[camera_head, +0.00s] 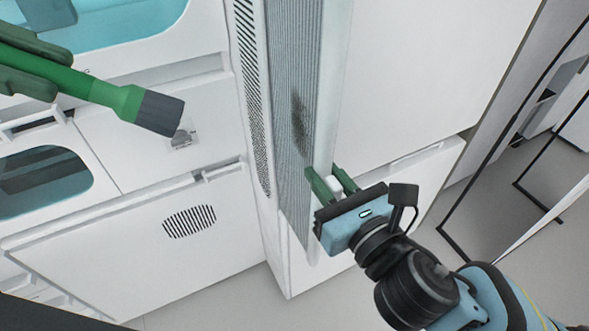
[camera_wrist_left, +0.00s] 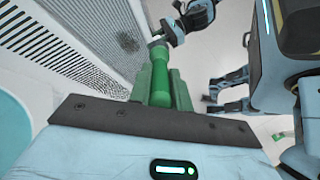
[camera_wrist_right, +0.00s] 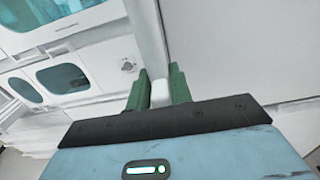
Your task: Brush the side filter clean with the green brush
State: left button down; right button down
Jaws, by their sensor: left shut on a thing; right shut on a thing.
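The green brush (camera_head: 121,99) has a green handle and a dark grey head. My left gripper (camera_head: 60,70) is shut on its handle. The brush head points right toward the side filter, apart from it. The side filter (camera_head: 283,75) is a tall grey ribbed panel on the narrow side of the white machine. A dark dirt smudge (camera_head: 300,125) marks its middle; it also shows in the left wrist view (camera_wrist_left: 128,42). My right gripper (camera_head: 332,182) is shut on a small white handle (camera_wrist_right: 160,93) near the filter's lower right, beside a white edge panel (camera_head: 334,80).
A perforated strip (camera_head: 252,90) runs left of the filter. The white machine front (camera_head: 150,235) with teal windows (camera_head: 40,180) lies at left. White cabinet panels (camera_head: 420,80) stand at right. Grey floor (camera_head: 215,300) shows below. Open air lies between brush and filter.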

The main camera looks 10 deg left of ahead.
pick_arm(q)
jog(key=shift+w+a+f, duration=0.1)
jog(key=shift+w+a, duration=0.05)
jog(key=shift+w, duration=0.1)
pick_arm(e)
jog(key=shift+w+a, duration=0.1)
jog(key=shift+w, duration=0.2)
jog(key=c, duration=1.5)
grip_release()
jog(key=shift+c, duration=0.2)
jog(key=shift+o, duration=0.9)
jog(key=shift+s, duration=0.1)
